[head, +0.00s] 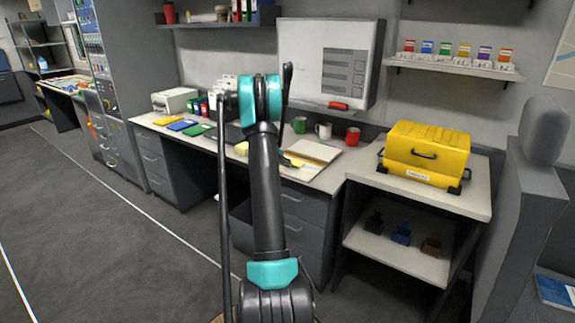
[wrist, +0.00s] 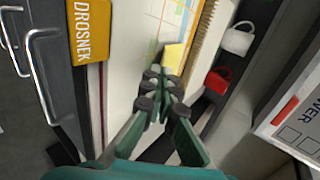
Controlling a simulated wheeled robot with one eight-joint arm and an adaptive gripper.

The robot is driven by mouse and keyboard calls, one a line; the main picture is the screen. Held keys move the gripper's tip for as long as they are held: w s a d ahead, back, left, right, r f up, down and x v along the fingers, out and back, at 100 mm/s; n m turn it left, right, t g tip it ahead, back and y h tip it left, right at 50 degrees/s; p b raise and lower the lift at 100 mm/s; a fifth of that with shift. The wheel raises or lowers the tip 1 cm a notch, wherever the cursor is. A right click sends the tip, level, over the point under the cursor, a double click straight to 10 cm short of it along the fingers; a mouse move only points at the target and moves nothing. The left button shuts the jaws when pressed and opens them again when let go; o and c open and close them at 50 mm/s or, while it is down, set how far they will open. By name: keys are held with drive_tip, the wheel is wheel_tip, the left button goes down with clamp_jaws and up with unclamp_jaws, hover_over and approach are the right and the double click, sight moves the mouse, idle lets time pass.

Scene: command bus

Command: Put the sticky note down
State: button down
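The sticky note (wrist: 174,57) is a small yellow square at the tips of my gripper (wrist: 161,84) in the wrist view. The fingers are nearly together, and the note sticks out beyond them. It appears above the pale desk top, beside a printed sheet (wrist: 184,22); whether it touches the surface is unclear. In the head view my arm hides most of the gripper. A small yellow patch (head: 285,161) right of the arm looks like the note.
Mugs, including a red one (head: 352,136) and a white one (head: 323,131), stand behind the papers (head: 314,151). A yellow case (head: 427,150) sits on the right-hand counter. Colored folders (head: 183,125) lie on the desk's left. A whiteboard (head: 309,60) hangs behind.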

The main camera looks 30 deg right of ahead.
drive_tip(key=shift+f, duration=0.3)
drive_tip(key=c, duration=2)
unclamp_jaws()
drive_tip(key=shift+a+r, duration=0.15)
drive_tip(key=shift+r, duration=0.35)
drive_tip(key=s+a+r+n+y, duration=0.1)
drive_tip(key=s+a+r+n, duration=0.3)
drive_tip(key=a, duration=0.6)
drive_tip(key=s+a+r+n+y, duration=0.1)
drive_tip(key=s+a+r+n, duration=0.25)
drive_tip(key=s+a, duration=0.4)
drive_tip(key=s+a+f+n+y, duration=0.2)
drive_tip(key=s+a+n+y, duration=0.2)
drive_tip(key=s+a+n, duration=0.8)
drive_tip(key=s+a+f+n+y, duration=0.3)
drive_tip(key=s+a+n, duration=0.9)
drive_tip(key=s+a, duration=0.3)
drive_tip(key=shift+s+a+f+y, duration=0.15)
drive_tip(key=shift+s+a+y, duration=0.25)
drive_tip(key=shift+a, duration=0.65)
